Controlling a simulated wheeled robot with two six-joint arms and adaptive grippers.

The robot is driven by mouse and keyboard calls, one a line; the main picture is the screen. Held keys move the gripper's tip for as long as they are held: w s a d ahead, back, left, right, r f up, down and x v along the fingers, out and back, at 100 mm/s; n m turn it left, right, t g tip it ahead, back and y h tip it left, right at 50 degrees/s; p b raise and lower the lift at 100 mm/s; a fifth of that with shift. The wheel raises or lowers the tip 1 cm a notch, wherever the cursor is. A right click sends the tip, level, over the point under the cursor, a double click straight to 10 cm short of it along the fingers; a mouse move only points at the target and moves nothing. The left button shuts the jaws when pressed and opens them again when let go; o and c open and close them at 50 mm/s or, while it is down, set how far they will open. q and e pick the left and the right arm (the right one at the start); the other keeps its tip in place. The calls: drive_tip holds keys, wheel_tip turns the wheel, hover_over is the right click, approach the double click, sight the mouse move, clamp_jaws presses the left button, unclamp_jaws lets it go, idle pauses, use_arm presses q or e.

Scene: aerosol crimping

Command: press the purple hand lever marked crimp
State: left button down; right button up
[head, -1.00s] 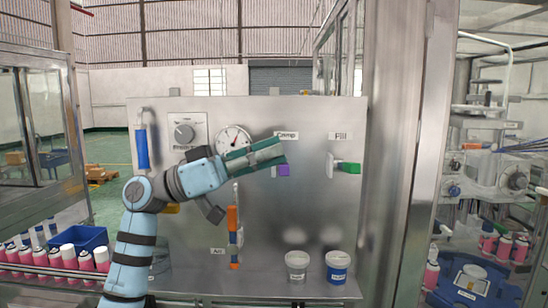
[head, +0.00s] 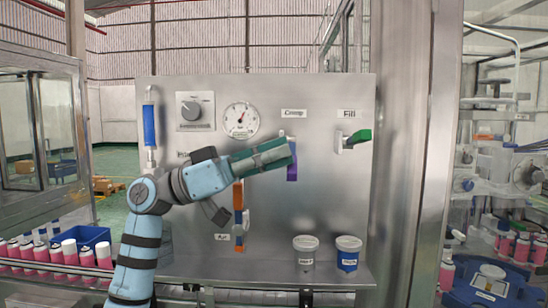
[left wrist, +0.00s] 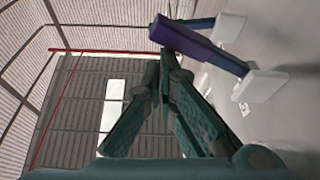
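The purple crimp lever (head: 292,172) is on the steel panel under the "Crimp" label (head: 292,113). It points down from its white mount. My left gripper (head: 291,154) reaches in from the left, and its fingertips cover the lever's middle in the head view. In the left wrist view the gripper's fingers (left wrist: 165,62) meet at their tips with nothing between them. The purple lever (left wrist: 190,44) lies just past the tips there; whether they touch it I cannot tell. My right gripper is not in view.
A green Fill lever (head: 360,136) is right of the crimp lever. Two small cups (head: 347,253) stand on the panel's ledge. A steel post (head: 405,170) rises at right.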

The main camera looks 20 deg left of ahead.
use_arm(q)
drive_tip(key=shift+s+f, duration=0.1)
drive_tip(key=shift+f, duration=0.25)
idle(0.3)
wheel_tip(320, 180, up, 5)
drive_tip(key=s+p, duration=0.1)
drive_tip(key=p, duration=0.2)
drive_tip(key=w+b+v, duration=0.1)
drive_tip(key=b+v, duration=0.2)
drive_tip(key=v, duration=0.7)
drive_tip(key=shift+f+b, duration=0.4)
drive_tip(key=shift+s+d, duration=0.1)
drive_tip(key=shift+s, duration=0.1)
